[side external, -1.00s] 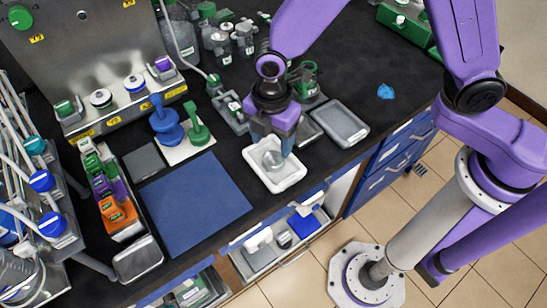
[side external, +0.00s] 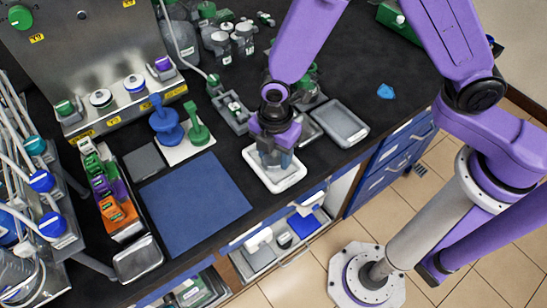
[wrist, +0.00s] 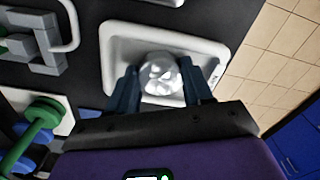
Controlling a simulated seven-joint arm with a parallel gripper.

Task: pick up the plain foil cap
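The plain foil cap (wrist: 160,73) is a shiny silver, crinkled dome inside a white tray (wrist: 112,62) in the wrist view. My gripper (wrist: 160,85) points down over that tray, with one dark blue finger on each side of the cap. The fingers are apart, and a gap seems to show between them and the cap. In the side external view my gripper (side external: 276,163) is low over the white tray (side external: 287,184) and hides the cap.
A grey tray (side external: 341,124) lies right of the white tray. A blue mat (side external: 195,205) lies to the left, with green (side external: 198,130) and blue (side external: 165,125) handled pieces behind it. A grey holder (side external: 232,112) stands behind my gripper. The bench's front edge is close by.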

